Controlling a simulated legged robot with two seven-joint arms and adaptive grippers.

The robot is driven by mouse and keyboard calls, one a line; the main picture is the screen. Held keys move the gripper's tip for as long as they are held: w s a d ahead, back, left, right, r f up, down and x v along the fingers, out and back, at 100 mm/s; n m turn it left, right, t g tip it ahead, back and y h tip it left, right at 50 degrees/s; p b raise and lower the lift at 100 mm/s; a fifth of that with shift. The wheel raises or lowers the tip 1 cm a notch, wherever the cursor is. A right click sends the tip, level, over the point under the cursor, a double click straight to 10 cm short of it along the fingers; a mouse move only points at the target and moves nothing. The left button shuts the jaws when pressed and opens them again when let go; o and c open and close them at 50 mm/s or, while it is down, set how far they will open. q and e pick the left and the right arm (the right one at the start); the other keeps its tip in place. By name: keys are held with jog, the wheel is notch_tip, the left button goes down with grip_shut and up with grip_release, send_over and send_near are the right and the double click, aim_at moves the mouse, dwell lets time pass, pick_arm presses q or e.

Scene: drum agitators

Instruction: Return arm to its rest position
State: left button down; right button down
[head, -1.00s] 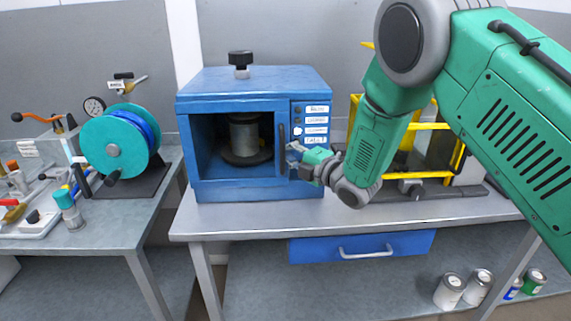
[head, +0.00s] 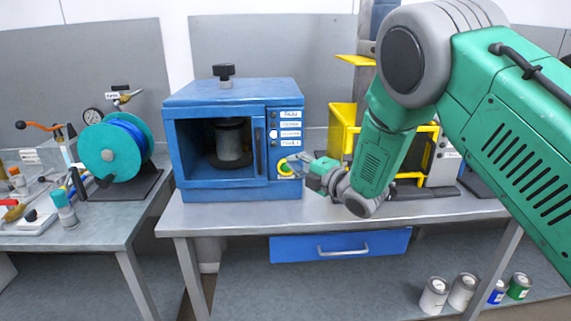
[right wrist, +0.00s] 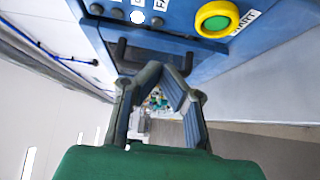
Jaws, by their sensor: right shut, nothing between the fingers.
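The blue agitator cabinet (head: 232,189) stands on the middle bench, its front opening uncovered. A grey metal can (head: 230,141) sits inside it. My right gripper (head: 299,161) is in front of the cabinet's lower right corner, close to the green button with a yellow ring (head: 286,167). In the right wrist view, the gripper's fingers (right wrist: 163,68) come together at the tips with nothing between them. My left gripper is not in view.
A yellow-framed machine (head: 342,127) stands behind my right arm. A teal reel (head: 114,146) stands on the left bench (head: 101,222). A blue drawer (head: 295,246) hangs under the middle bench. Several paint cans (head: 433,296) stand low at right. Bench space before the cabinet is clear.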

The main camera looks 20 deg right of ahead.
jog(key=s+f+m+g+h+b, duration=0.1)
jog(key=s+f+m+g+h, duration=0.1)
jog(key=s+f+m, duration=0.5)
jog(key=s+d+f+m+g+h+b, duration=0.15)
jog(key=s+f, duration=0.35)
jog(key=f, duration=0.5)
jog(key=s+f+m+g+h, duration=0.25)
jog(key=s+f, duration=0.25)
jog(key=f, duration=0.4)
jog(key=s+f+m+g, duration=0.3)
jog(key=s, duration=0.7)
jog(key=s+f+m+g+h+b, duration=0.1)
jog(key=s+f+m+g, duration=0.2)
jog(key=s, duration=0.8)
jog(key=s+f+m+g+b, duration=0.1)
jog(key=s+f+m+g, duration=0.2)
jog(key=s, duration=0.7)
jog(key=shift+s+d+f+m+g+h, duration=0.3)
jog(key=shift+s+f+m+g, duration=0.1)
jog(key=shift+f+m, duration=0.8)
jog(key=shift+d+f, duration=0.15)
jog(key=shift+d, duration=0.15)
jog(key=shift+a, duration=0.25)
